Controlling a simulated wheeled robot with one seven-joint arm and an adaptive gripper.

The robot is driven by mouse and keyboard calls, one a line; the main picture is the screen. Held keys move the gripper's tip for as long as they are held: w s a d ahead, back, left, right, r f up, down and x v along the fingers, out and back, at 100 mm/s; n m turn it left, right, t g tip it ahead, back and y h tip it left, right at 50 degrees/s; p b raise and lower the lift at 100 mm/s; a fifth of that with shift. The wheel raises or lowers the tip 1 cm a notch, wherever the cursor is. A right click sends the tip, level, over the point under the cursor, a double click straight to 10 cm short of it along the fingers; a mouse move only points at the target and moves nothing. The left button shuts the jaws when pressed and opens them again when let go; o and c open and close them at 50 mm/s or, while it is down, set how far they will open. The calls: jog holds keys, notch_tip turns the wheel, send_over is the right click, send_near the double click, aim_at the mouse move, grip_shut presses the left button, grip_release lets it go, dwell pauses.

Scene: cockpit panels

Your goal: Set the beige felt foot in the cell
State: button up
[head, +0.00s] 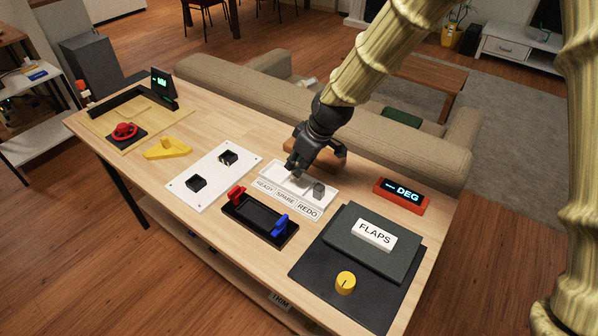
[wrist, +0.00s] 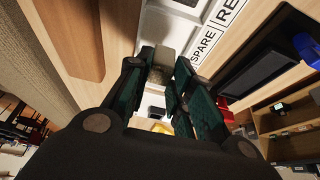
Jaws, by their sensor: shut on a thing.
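My gripper (head: 294,174) is low over the white labelled tray (head: 266,172), near its middle. In the wrist view its fingers (wrist: 162,68) are shut on a small beige-grey block, the felt foot (wrist: 164,56), held at the fingertips. In the head view the fingers largely hide the foot. The tray's front strip reads READY, SPARE and REDO; the strip also shows in the wrist view (wrist: 207,40). A grey block (head: 318,190) is at the REDO end of the tray. I cannot tell whether the held foot touches the tray floor.
A brown wooden block (head: 328,153) lies behind my gripper. A red DEG display (head: 401,195) stands to the right. In front is a black tray (head: 260,217) with red and blue levers. A white panel (head: 212,178) with black switches is left, and the FLAPS panel (head: 340,238) is front right.

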jog(key=shift+f, duration=1.85)
jog(key=shift+f, duration=0.15)
jog(key=o, duration=0.8)
jog(key=shift+o, duration=0.2)
jog(key=v, duration=1.2)
jog(key=shift+r, duration=0.2)
jog(key=shift+a, duration=0.1)
jog(key=shift+f, duration=0.1)
